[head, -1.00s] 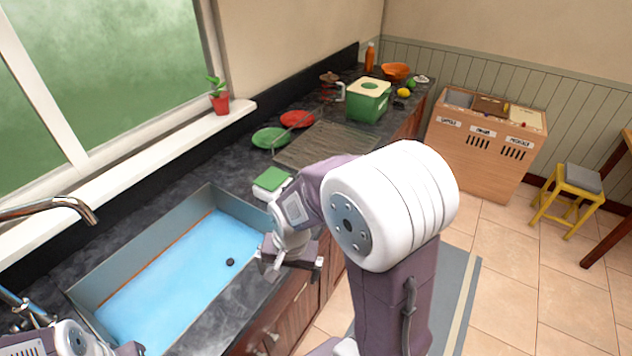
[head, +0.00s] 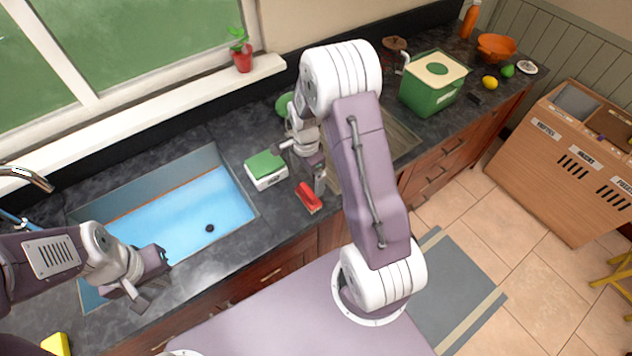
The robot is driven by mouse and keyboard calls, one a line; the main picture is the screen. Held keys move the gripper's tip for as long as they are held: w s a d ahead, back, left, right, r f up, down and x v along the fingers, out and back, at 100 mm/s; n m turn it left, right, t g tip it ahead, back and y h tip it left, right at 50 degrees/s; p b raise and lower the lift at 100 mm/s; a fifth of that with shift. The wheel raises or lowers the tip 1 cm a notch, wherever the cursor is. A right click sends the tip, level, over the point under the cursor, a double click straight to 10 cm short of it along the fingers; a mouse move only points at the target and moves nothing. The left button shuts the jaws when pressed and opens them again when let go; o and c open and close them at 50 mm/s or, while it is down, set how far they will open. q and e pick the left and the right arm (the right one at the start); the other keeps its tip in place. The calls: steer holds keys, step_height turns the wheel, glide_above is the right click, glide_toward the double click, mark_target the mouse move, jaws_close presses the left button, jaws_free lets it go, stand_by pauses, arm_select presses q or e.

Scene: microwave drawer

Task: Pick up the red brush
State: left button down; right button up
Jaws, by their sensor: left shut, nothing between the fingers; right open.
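The red brush (head: 308,198) lies on the dark counter (head: 262,208) near its front edge, right of the sink. My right gripper (head: 301,181) is open just above and behind the brush, with one finger close to its upper right end. I cannot tell whether that finger touches it.
A white box with a green top (head: 265,169) stands just left of my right gripper. The sink (head: 200,209) holds blue water. A green bin (head: 433,83) stands further right, near a lemon (head: 490,83) and an orange bowl (head: 496,47). A yellow object (head: 55,344) is at bottom left.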

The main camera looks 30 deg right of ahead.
mark_target(308, 191)
steer(key=shift+s+d, duration=0.25)
steer(key=shift+s, duration=0.1)
steer(key=shift+a, duration=0.45)
step_height(308, 191, down, 3)
steer(key=shift+s+f+p, duration=0.1)
steer(key=shift+p, duration=0.75)
steer(key=shift+d+f, duration=0.25)
steer(key=shift+f, duration=0.15)
steer(key=f, duration=0.1)
steer(key=f+p, duration=0.1)
steer(key=f, duration=0.1)
steer(key=f+p, duration=0.1)
steer(key=shift+a+f, duration=0.25)
steer(key=shift+a, duration=0.15)
steer(key=shift+d+f, duration=0.15)
steer(key=shift+f, duration=0.1)
steer(key=c, duration=1.1)
arm_select(q)
steer(key=r, duration=0.2)
steer(key=a+r, duration=0.1)
steer(key=r, duration=0.1)
steer(key=shift+r, duration=0.15)
